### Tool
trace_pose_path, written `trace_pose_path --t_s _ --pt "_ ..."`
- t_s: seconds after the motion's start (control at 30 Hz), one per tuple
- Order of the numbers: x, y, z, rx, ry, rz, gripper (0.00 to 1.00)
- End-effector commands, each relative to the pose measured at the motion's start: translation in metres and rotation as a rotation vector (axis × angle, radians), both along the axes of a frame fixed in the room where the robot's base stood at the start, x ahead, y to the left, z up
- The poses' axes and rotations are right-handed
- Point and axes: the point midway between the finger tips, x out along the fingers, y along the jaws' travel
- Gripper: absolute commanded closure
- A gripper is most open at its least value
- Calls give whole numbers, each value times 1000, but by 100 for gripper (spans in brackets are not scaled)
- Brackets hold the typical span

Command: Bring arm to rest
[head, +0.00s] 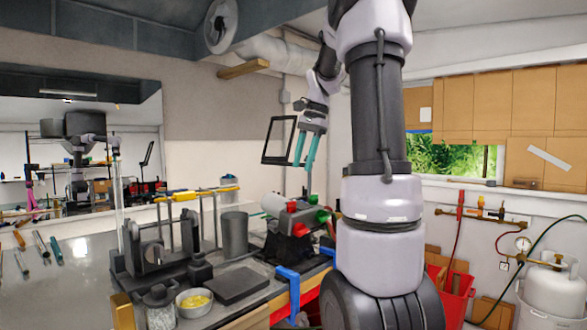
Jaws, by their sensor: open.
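My gripper (305,150) hangs in the middle of the head view with its teal fingers pointing down. The fingers are apart and nothing shows between them. It is above and behind the bench burner (292,215) with red and green knobs, clear of the bench. My arm rises on the right side of the view and bends over at the top, with its forearm partly hidden behind the nearer links. A dark thin frame (279,140) shows just left of the gripper; I cannot tell whether it touches it.
The grey bench (75,270) holds a dark rod stand (155,255), a yellow-handled rod (200,192), a grey cup (235,235), a bowl with yellow bits (194,302) and a glass jar (159,308). A blue clamp (290,285) grips the bench edge. A gas cylinder (552,290) stands right.

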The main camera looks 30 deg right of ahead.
Motion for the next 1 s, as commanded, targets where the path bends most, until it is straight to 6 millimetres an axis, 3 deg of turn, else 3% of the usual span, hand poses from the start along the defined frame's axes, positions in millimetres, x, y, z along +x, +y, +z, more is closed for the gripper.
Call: trace_pose_path --t_s 0.23,0.37,0.53,0.7,0.83,1.0 --pt "-2 3 1 -2 -8 11 56" --pt "-19 24 6 -24 -71 88 56" --pt "-64 74 9 -95 -233 290 56" --pt "-115 119 -3 -190 -412 499 56" --pt "-147 143 -17 -261 -528 627 56" --pt "-171 157 -32 -324 -620 721 56"
